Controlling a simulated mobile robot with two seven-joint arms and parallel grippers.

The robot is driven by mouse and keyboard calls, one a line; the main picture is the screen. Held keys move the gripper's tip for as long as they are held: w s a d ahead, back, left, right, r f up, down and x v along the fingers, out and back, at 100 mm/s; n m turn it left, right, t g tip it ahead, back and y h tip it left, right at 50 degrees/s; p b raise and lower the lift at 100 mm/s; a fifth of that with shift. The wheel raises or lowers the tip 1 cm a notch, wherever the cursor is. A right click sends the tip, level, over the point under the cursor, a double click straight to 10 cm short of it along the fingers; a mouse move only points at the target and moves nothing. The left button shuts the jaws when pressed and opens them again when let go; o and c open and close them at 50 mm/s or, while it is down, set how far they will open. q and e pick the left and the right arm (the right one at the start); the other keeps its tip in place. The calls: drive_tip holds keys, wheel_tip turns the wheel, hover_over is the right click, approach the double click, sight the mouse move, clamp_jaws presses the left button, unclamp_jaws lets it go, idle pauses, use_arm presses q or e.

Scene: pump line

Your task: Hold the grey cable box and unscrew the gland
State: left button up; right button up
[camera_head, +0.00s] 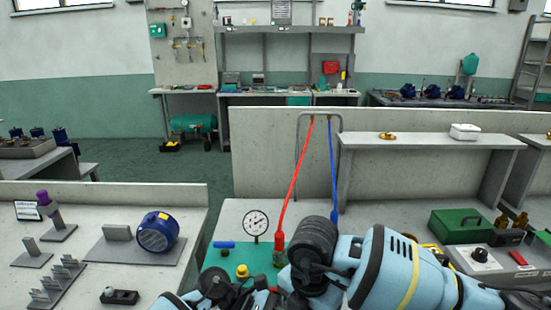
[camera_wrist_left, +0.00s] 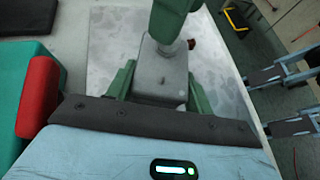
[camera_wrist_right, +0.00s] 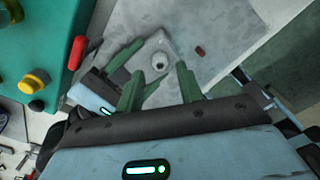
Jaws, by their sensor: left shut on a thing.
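The grey cable box (camera_wrist_left: 160,78) sits on a grey plate (camera_wrist_left: 110,45) in the left wrist view. My left gripper (camera_wrist_left: 158,84) is shut on it, with one green finger on either side. A grey round gland (camera_wrist_right: 160,62) stands on top of the box (camera_wrist_right: 150,48) in the right wrist view. My right gripper (camera_wrist_right: 160,72) is open, its green fingertips apart on either side of the gland; I cannot tell whether they touch it. A green finger of it covers part of the gland in the left wrist view. In the head view my arms hide the box and gland.
A green unit with a gauge (camera_head: 255,223), yellow button (camera_head: 242,271) and red cable (camera_head: 293,190) stands close by. A small red-brown piece (camera_wrist_right: 200,51) lies on the plate. A blue motor (camera_head: 157,232) is at left; a green case (camera_head: 461,226) is at right.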

drive_tip(key=shift+f, duration=0.15)
drive_tip(key=shift+f, duration=1.5)
drive_tip(key=shift+c, duration=0.4)
drive_tip(key=c, duration=0.7)
